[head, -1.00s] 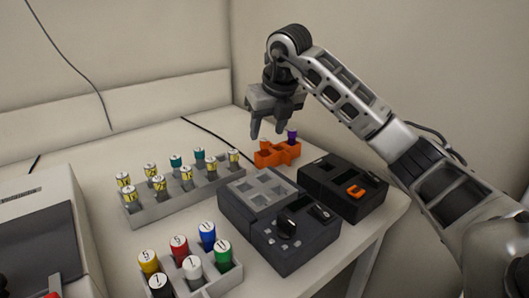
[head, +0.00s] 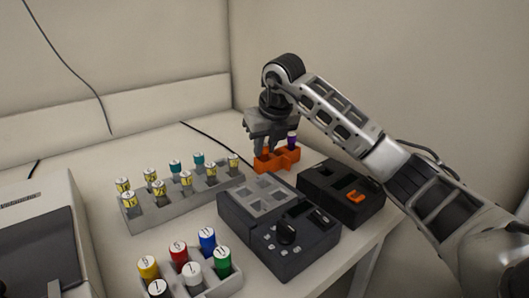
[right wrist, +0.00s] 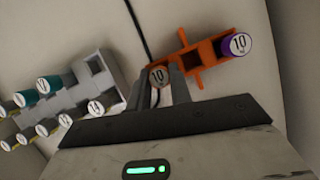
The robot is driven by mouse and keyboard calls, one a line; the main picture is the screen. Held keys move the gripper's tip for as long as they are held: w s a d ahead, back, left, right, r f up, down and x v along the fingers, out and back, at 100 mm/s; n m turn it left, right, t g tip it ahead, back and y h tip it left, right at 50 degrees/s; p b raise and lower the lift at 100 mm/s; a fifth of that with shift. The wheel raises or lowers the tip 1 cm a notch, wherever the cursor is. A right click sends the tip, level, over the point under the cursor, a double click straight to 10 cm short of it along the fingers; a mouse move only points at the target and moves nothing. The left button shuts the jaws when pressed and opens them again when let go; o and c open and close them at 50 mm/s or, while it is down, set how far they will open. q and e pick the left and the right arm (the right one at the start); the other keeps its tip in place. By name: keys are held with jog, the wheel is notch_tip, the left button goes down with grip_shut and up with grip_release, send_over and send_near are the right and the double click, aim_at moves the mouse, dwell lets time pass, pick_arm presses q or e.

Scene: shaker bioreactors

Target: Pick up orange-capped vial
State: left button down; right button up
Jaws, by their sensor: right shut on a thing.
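My right gripper (head: 267,150) is lowered at the left part of the small orange rack (head: 288,158) and shut on this vial. In the right wrist view the fingers (right wrist: 161,90) stand on either side of it. In the head view the gripper hides the vial, and I cannot tell whether its base is still in the rack. A purple-capped vial (head: 292,139) stands in the rack's right part. My left gripper is not in view.
A grey rack (head: 160,218) holds several yellow-labelled and teal-capped vials. Two dark devices (head: 262,242) (head: 345,200) stand in front of the orange rack. A rack of colour-capped vials (head: 228,284) is at the front. The wall is close behind.

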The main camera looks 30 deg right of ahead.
aim_at(265, 146)
jog(key=shift+r, duration=0.1)
jog(key=shift+r, duration=0.25)
jog(key=r, duration=0.3)
jog(key=shift+s+a+r, duration=0.15)
jog(key=shift+s+a, duration=0.05)
jog(key=s+a+r+p, duration=0.1)
jog(key=s+a+r, duration=0.7)
jog(key=s+r, duration=0.1)
jog(key=shift+s+a, duration=0.2)
jog(key=shift+s, duration=0.55)
